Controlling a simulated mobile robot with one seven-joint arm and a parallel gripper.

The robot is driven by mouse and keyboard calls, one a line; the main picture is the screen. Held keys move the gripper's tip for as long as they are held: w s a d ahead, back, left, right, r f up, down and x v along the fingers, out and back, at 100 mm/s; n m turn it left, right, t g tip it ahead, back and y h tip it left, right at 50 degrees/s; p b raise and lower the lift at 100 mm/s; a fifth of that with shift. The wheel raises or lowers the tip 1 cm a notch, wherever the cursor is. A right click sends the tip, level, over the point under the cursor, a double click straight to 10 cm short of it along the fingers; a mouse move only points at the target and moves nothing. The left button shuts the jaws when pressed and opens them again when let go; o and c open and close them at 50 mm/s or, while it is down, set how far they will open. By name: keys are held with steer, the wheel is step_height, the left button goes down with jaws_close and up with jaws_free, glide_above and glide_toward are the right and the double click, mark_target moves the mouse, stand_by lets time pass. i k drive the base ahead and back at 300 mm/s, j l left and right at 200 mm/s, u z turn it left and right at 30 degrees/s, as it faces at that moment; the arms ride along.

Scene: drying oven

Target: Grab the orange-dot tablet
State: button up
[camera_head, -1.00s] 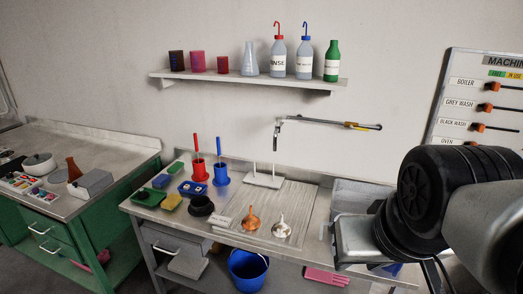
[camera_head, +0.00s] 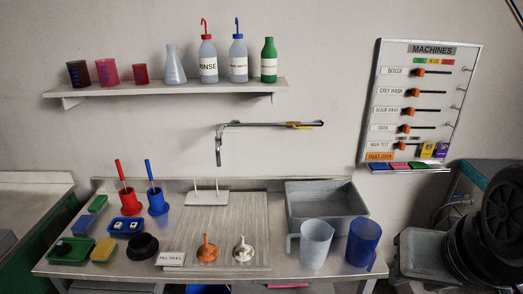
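I cannot make out a tablet with an orange dot in the current head view. A small blue tray (camera_head: 127,227) on the bench at left holds small pale items, too small for me to tell what they are or whether they bear dots. My gripper is not in view; only black and grey parts of my arm show at the lower right edge.
The steel bench (camera_head: 290,276) holds red (camera_head: 131,203) and blue (camera_head: 158,203) brush holders, an orange funnel (camera_head: 207,249), a silver funnel (camera_head: 243,250), a clear jug (camera_head: 316,245) and a blue beaker (camera_head: 363,243). Above are a bottle shelf (camera_head: 170,91) and the machines board (camera_head: 424,100).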

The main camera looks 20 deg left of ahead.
mark_target(118, 227)
steer(key=j, duration=3.9)
